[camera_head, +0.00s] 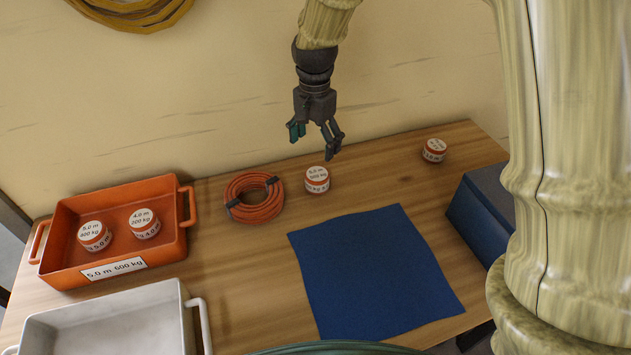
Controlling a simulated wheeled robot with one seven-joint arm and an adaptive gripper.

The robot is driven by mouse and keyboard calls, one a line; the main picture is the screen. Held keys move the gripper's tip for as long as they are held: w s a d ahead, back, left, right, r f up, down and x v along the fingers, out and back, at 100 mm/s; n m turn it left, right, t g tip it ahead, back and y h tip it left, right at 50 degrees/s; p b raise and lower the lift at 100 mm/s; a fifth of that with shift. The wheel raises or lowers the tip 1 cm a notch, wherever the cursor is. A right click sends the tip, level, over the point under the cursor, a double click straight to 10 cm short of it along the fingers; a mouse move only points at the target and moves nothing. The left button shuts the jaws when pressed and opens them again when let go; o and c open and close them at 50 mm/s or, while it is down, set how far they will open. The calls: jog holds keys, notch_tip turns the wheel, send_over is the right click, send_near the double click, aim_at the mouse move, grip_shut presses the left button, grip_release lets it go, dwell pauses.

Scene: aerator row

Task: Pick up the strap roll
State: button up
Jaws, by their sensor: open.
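My gripper (315,143) hangs open and empty, its fingers pointing down, above the back part of the table. A small orange strap roll (317,181) with a white label on top and around its side stands upright on the wood, just below the fingers in the picture and apart from them. Its label print is too small to read surely. Another similar strap roll (434,150) stands at the back right. Two more strap rolls, one at the left (94,236) and one at the right (144,224), stand inside the orange tray (187,208).
The orange tray's front label reads 5.0 m 600 kg. A coiled orange hose (255,198) lies left of the middle roll. A white tray (105,325), a flat blue mat (370,270) and a dark blue box (482,213) occupy the table (250,280). The wall is close behind.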

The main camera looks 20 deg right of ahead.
jog(key=p, duration=0.1)
send_over(317, 173)
jog(key=shift+w+a+f, duration=0.1)
jog(key=shift+a+f, duration=0.05)
jog(key=shift+f, duration=1.25)
jog(key=shift+w+a+f, duration=0.1)
jog(key=shift+f, duration=1.3)
jog(key=shift+s+f+p, duration=0.2)
jog(key=shift+f+p, duration=0.1)
jog(key=shift+d+f+p, duration=0.15)
jog(key=shift+f+p, duration=0.25)
jog(key=shift+f, duration=0.8)
jog(key=shift+d+f+p, duration=0.15)
jog(key=shift+f+p, duration=0.2)
jog(key=shift+f, duration=0.8)
jog(key=c, duration=1.2)
